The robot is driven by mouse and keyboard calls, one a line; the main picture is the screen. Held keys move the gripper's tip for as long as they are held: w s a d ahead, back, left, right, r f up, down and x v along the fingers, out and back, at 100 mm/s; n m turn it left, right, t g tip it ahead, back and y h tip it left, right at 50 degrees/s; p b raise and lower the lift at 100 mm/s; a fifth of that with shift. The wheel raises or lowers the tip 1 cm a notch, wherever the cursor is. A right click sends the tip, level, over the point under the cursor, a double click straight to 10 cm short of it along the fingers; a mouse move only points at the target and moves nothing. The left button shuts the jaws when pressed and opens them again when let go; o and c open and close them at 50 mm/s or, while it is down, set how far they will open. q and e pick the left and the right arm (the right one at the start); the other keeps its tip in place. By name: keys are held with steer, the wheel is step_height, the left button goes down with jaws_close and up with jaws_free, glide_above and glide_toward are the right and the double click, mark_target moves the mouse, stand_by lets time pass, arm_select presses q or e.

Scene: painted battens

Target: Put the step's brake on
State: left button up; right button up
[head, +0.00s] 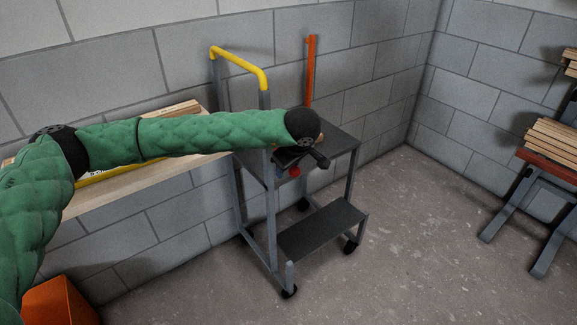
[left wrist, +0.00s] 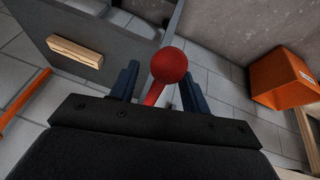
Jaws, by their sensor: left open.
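The step (head: 322,228) is a grey-framed, dark-treaded stand on black casters with a yellow handrail (head: 240,66). A red brake lever with a round red knob (left wrist: 169,65) shows in the left wrist view. The knob also shows low beside the upper platform in the head view (head: 294,172). My left gripper (head: 291,165) is at the platform's near side, by the knob. In the left wrist view its blue fingers (left wrist: 160,82) are open, with the red lever between them; I cannot tell whether they touch it. My right gripper is in neither view.
A wooden block (left wrist: 75,52) lies on the dark platform. An orange upright bar (head: 310,72) stands behind it. A wooden shelf (head: 140,185) is at left, an orange bin (head: 62,300) below, and timber on a trestle (head: 550,145) at right. Floor between is clear.

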arm_select(q)
steer(key=shift+r, duration=0.15)
steer(key=v, duration=0.7)
steer(key=shift+s+r+b, duration=0.2)
steer(key=shift+b, duration=0.1)
